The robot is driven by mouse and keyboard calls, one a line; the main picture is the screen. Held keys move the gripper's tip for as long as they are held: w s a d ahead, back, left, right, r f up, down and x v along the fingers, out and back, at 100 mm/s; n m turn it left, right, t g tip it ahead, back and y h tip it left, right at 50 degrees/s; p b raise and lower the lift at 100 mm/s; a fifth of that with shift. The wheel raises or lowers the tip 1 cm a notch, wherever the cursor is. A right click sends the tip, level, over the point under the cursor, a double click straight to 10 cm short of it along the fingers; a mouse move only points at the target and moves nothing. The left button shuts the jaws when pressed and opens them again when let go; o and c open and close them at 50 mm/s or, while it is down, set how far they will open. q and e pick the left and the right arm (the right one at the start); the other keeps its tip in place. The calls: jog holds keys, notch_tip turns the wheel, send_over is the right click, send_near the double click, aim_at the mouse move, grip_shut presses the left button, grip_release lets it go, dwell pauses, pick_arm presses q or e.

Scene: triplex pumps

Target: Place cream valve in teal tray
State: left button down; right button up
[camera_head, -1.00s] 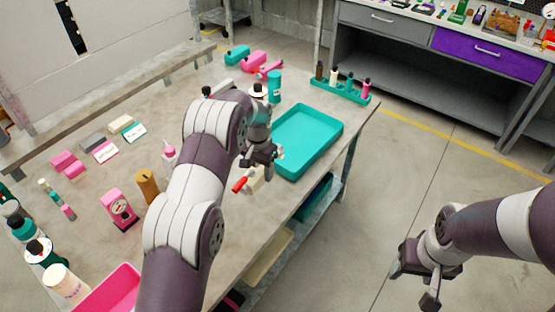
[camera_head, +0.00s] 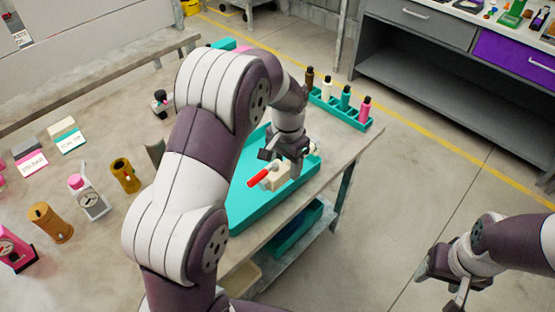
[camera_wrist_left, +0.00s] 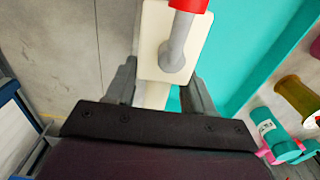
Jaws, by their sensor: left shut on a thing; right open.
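The cream valve (camera_head: 279,176) is a small cream block with a red-tipped handle. My left gripper (camera_head: 284,150) is shut on it and holds it over the teal tray (camera_head: 243,207) in the head view. In the left wrist view the valve (camera_wrist_left: 152,48) sits between the fingers of my left gripper (camera_wrist_left: 160,90), with the teal tray (camera_wrist_left: 240,45) behind and to its right. Whether the valve touches the tray floor cannot be told. My left arm hides part of the tray. My right gripper (camera_head: 445,283) is open and empty, off the table to the right.
A teal rack (camera_head: 340,108) with several bottles stands at the table's far right. A gold cylinder (camera_head: 125,175), a brown cylinder (camera_head: 50,222) and a white-and-pink item (camera_head: 89,197) stand left of my arm. Bare floor lies right of the table.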

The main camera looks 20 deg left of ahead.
pick_arm(q)
jog(key=w+a+f, duration=0.1)
jog(key=a+f, duration=0.1)
jog(key=a, duration=0.1)
jog(key=w+a+f+p, duration=0.1)
jog(key=a+f, duration=0.1)
jog(key=a, duration=0.2)
jog(key=w+a+f, duration=0.2)
jog(key=a+f, duration=0.1)
jog(key=shift+a, duration=0.4)
jog(key=f+p, duration=0.1)
jog(key=f, duration=0.2)
jog(key=shift+s+d+f, duration=0.1)
jog(key=shift+s+f, duration=0.1)
jog(key=shift+w+f, duration=0.15)
jog(key=shift+f, duration=0.1)
jog(key=shift+f, duration=0.1)
jog(key=shift+c, duration=2)
grip_release()
